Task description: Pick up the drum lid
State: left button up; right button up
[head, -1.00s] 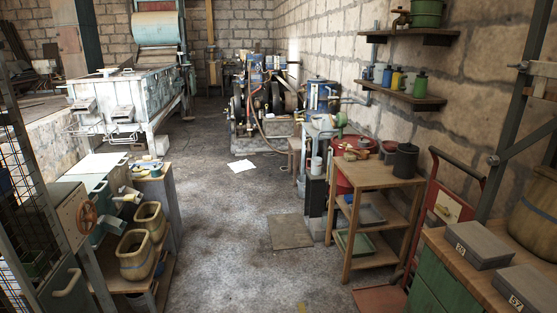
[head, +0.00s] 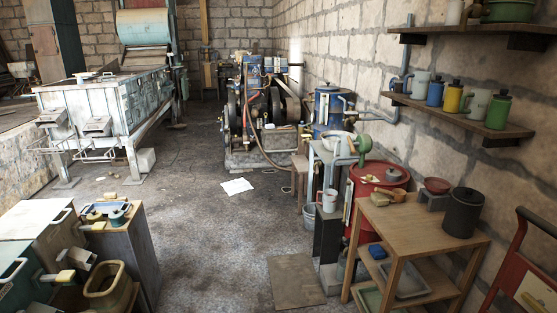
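A red drum (head: 357,205) stands behind the wooden shelf table, right of centre in the head view. Its round red top (head: 376,173) looks like a lid with a small raised piece on it. The drum's lower part is hidden by the table and the stand in front. A blue drum (head: 325,112) stands farther back near the wall. Neither of my grippers shows in the view.
The wooden shelf table (head: 425,222) holds a dark pot (head: 462,212). A stand with a green-handled device (head: 362,145) is left of the red drum. An engine (head: 262,110) stands at the back. The middle floor is clear apart from a paper (head: 237,186) and a flat mat (head: 296,281).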

aim_at(328, 85)
jog(key=i, duration=1.75)
jog(key=i+z, duration=0.15)
jog(key=i, duration=0.45)
jog(key=i+j+z, duration=0.15)
jog(key=i, duration=0.4)
jog(key=i+j+z, duration=0.15)
jog(key=i, duration=0.45)
jog(key=i+j+z, duration=0.45)
jog(key=z, duration=0.35)
jog(key=i+j+z, duration=0.15)
jog(key=z, duration=0.35)
